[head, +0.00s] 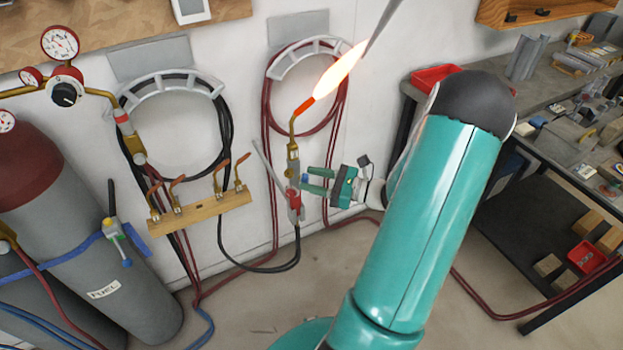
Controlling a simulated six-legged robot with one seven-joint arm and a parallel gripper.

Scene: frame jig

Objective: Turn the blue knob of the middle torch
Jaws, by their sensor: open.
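A lit brass torch (293,158) stands upright in the middle of the head view, with a glowing orange tip and a flame leaning up to the right. Red parts (294,198) show at its lower end, above a dark hose. Another brass torch (133,145) hangs at the left.
A wooden rack (200,214) with several copper tips is on the wall at left. Gas cylinders (95,265) stand further left. Red hoses (273,190) hang behind the lit torch. A grey pointed rod (384,22) meets the flame. A cluttered workbench (550,130) is at right.

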